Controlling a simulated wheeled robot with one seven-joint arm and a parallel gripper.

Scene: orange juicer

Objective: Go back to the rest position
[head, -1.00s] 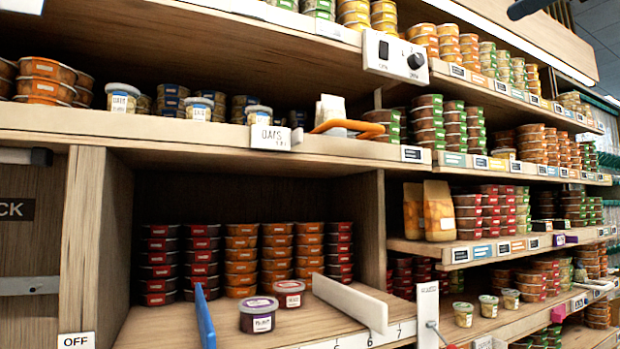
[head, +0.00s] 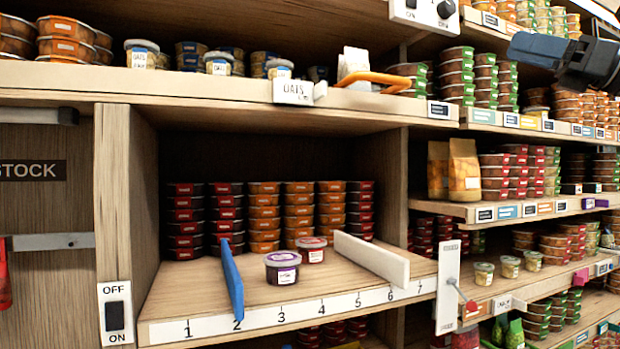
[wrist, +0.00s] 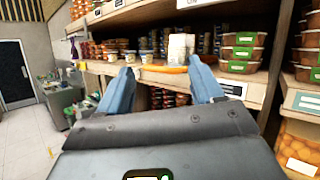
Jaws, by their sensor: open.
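My gripper shows in the wrist view (wrist: 160,88), with its two blue fingers spread apart and nothing between them. It points toward the shelf holding the tubs and the orange-handled item. In the head view part of my gripper (head: 570,58) shows at the upper right, in front of the right-hand shelves and apart from them.
A numbered cubby holds a purple tub (head: 282,267), a red-lidded tub (head: 311,250), a blue divider (head: 232,280) and a white divider (head: 372,259). An orange handle (head: 378,80) lies on the shelf above. An OFF/ON switch (head: 115,315) is at lower left. Open floor (wrist: 35,140) shows at left.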

